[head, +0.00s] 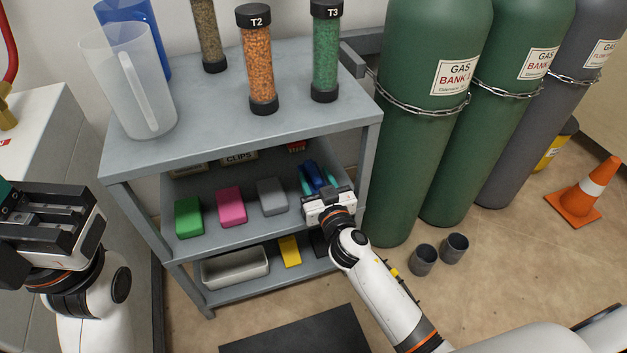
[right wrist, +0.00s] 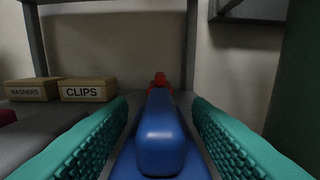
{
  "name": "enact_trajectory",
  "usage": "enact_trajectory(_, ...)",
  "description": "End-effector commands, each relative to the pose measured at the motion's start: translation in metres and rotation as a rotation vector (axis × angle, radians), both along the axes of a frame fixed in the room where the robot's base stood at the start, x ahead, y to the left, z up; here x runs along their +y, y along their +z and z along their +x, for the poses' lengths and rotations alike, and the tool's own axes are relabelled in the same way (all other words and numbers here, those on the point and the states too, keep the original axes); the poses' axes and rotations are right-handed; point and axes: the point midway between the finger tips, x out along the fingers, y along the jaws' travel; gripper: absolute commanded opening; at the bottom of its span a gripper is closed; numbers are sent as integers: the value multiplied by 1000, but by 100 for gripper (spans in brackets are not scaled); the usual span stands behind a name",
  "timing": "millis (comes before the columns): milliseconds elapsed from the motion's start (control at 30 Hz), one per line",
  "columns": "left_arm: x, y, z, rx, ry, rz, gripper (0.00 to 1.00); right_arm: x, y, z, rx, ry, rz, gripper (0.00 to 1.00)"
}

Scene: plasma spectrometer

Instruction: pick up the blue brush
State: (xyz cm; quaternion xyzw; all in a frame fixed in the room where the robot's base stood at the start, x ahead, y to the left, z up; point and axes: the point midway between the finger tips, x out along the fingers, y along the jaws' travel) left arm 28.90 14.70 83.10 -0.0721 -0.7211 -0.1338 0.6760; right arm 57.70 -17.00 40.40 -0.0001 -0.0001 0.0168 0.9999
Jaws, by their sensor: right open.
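The blue brush (head: 313,173) lies on the middle shelf of the grey rack, at its right end. In the right wrist view the brush (right wrist: 160,135) points away from me, between the two teal fingers. My right gripper (head: 317,183) is open at the front of the shelf, its fingers on either side of the brush; a gap shows on each side in the right wrist view (right wrist: 160,140). My left gripper (head: 45,215) is at the left, away from the rack; I cannot tell its opening.
Green (head: 189,217), pink (head: 231,206) and grey (head: 272,196) blocks line the middle shelf left of my right gripper. A CLIPS box (right wrist: 87,90) and a red thing (right wrist: 159,78) stand behind. Green gas cylinders (head: 405,150) stand close to the rack's right.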

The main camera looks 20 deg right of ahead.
Motion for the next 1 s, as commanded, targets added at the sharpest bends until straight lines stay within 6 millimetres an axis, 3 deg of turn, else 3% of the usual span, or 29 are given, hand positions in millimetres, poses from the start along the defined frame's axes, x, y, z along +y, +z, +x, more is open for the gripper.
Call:
enact_trajectory(233, 1, 2, -1, -6, -1, -7, 0, 0, 0, 2, 1, 0, 1, 45)
enact_trajectory(533, 1, 1, -1, -4, -1, -6, 0, 0, 0, 2, 0, 0, 0, 0)
enact_trajectory(1000, 1, 6, -1, -2, 0, -2, 0, 0, 10, 2, -1, 1, 2, 0)
